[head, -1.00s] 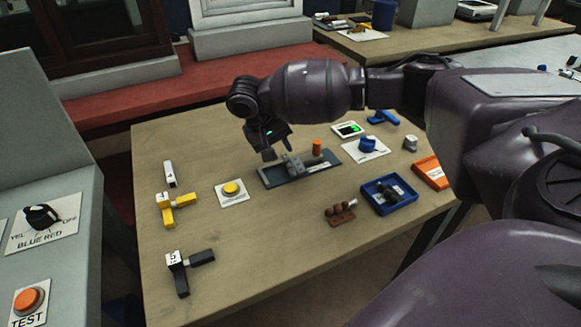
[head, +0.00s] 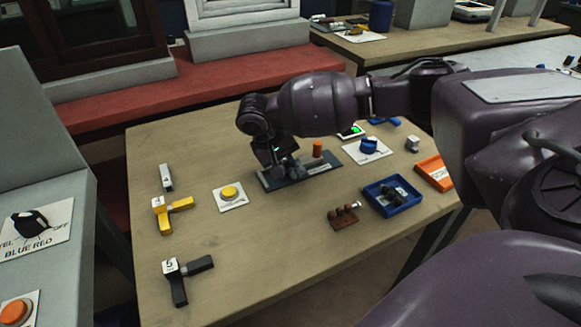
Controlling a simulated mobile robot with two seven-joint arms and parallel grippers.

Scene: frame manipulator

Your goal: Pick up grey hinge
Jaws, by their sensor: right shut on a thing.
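The grey hinge (head: 290,171) is on the dark plate (head: 322,169) near the middle of the table, partly covered by my right gripper. My right gripper (head: 282,168) points down over it and is shut on it. The hinge is low at the plate; I cannot tell whether it is lifted off. My left gripper is not in view.
An orange cylinder (head: 317,149) stands at the plate's far right end. A yellow button (head: 230,193) is to the left. A blue tray (head: 401,207) and a brown block with pegs (head: 343,217) are to the right. The table's front middle is clear.

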